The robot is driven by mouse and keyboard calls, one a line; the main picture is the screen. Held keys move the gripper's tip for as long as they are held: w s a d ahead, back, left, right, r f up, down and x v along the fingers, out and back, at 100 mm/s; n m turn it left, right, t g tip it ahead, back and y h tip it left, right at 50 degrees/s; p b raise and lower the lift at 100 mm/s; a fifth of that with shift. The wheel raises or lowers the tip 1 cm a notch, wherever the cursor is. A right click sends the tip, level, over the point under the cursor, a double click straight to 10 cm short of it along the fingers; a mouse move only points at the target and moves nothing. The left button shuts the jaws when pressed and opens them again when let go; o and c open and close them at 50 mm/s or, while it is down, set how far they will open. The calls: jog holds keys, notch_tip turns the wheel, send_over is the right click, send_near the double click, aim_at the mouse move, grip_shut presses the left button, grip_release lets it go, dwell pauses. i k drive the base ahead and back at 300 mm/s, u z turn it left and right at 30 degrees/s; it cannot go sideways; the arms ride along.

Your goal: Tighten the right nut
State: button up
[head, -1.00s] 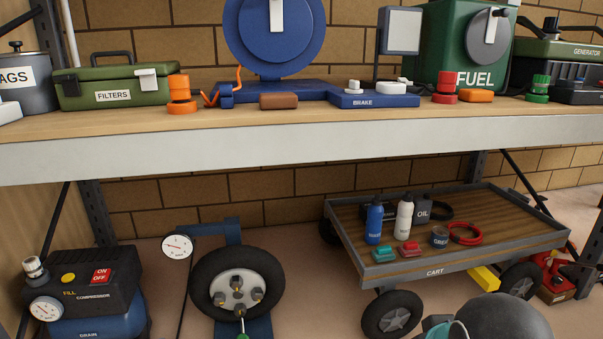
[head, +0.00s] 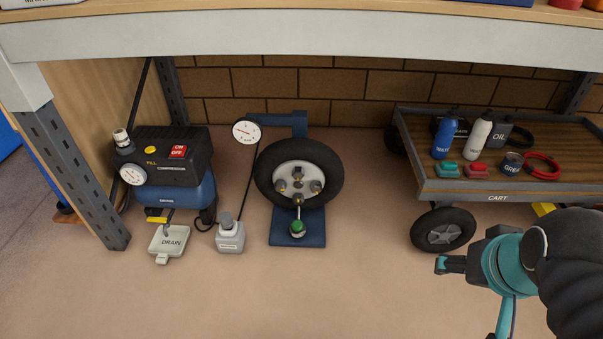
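A black tyre (head: 263,190) with a pale hub stands upright on a blue stand (head: 283,240) on the floor under the bench. Several dark nuts sit around the hub. The right nut (head: 316,187) is on the hub's right side; how tight it is cannot be told. The left nut (head: 281,186) sits opposite. My gripper (head: 443,264) is at the lower right, pointing left, well to the right of the wheel and apart from it. It is small and seen from the side, so its opening is unclear. Nothing is seen in it.
A cart (head: 480,186) with bottles stands at the right, its wheel (head: 442,230) close behind my gripper. A green knob (head: 297,228) is below the hub. Front floor is clear.

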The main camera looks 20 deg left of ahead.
aim_at(315, 187)
jog(key=u, duration=0.55)
jog(key=k, duration=0.65)
jog(key=u, duration=0.6)
jog(key=i, duration=1.45)
jog(key=z, duration=0.7)
